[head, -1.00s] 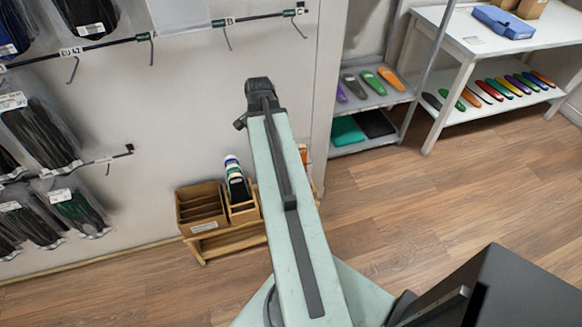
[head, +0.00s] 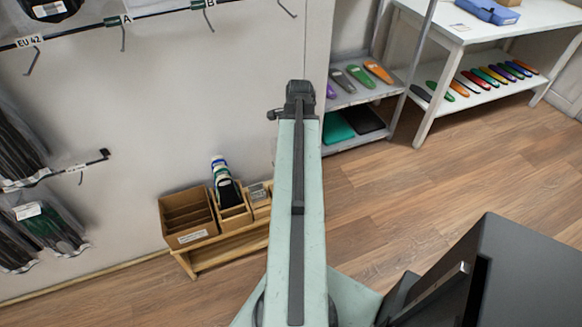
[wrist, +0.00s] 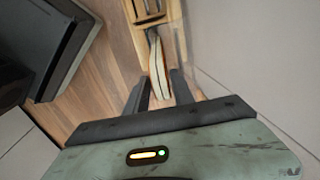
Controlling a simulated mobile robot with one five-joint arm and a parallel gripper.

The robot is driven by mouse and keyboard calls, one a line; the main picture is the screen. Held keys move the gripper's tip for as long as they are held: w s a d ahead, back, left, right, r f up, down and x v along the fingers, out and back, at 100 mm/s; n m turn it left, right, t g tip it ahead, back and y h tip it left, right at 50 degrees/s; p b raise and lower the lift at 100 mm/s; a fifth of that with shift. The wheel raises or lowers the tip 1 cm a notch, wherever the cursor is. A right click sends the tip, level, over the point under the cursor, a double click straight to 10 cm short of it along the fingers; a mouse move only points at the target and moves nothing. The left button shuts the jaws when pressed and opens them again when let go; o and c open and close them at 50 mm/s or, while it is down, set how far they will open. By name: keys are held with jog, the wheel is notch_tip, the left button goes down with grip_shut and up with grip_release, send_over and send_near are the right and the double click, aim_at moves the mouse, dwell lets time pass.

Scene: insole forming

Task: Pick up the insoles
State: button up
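Several insoles (head: 224,183) stand upright together in a wooden holder (head: 236,215) low by the wall, left of my arm in the head view. They show white, blue, green and dark faces. In the wrist view, a pale, narrow upright stack with an orange-brown edge, apparently the insoles (wrist: 157,62), lies beyond my gripper (wrist: 160,80), roughly in line with the gap between its fingers. The fingers are apart and nothing is held between them. In the head view the fingers are hidden by my arm.
A brown compartment box (head: 187,217) stands beside the holder on a low wooden stand (head: 215,253). Wall hooks with packaged goods are at left. A shelf (head: 366,97) and white table (head: 470,35) with coloured insoles stand at back right. Wooden floor (head: 420,185) is clear.

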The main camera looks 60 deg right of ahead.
jog(key=f+b, duration=0.5)
jog(key=shift+w+d+f, duration=0.25)
jog(key=shift+w+d, duration=0.05)
jog(key=shift+w, duration=0.05)
jog(key=shift+r, duration=0.2)
grip_shut()
dwell(0.9)
